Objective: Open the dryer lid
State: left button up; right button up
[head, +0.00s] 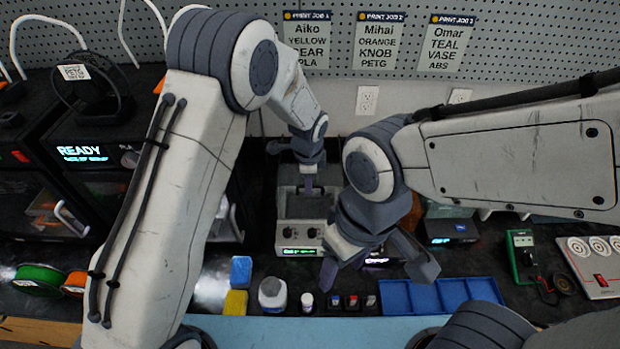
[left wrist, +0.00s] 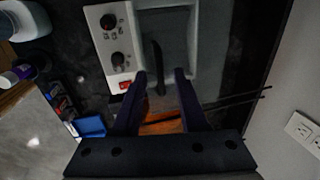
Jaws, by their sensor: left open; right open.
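I cannot tell for sure which device is the dryer. A dark box with a lit blue-green display (head: 452,240) stands right of centre in the head view, partly hidden by my right arm; its lid is not clear to see. My left gripper (head: 308,186) is open over a grey open-topped unit (head: 286,234) with a green display. In the left wrist view, the open fingers (left wrist: 160,76) are at that unit's edge (left wrist: 122,78), with an orange thing (left wrist: 162,125) seen beyond them. My right gripper (head: 378,271) is open and empty, above the bench in front of the devices.
A blue divided tray (head: 440,294), small bottles (head: 272,293), and blue and yellow blocks (head: 236,302) line the front. Printers (head: 95,155) stand at left. A green meter (head: 520,255) and a panel with dials (head: 595,265) are at right. A pegboard wall (head: 520,50) closes the back.

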pick_arm(q)
jog(key=shift+f, duration=0.15)
grip_shut()
dwell(1.3)
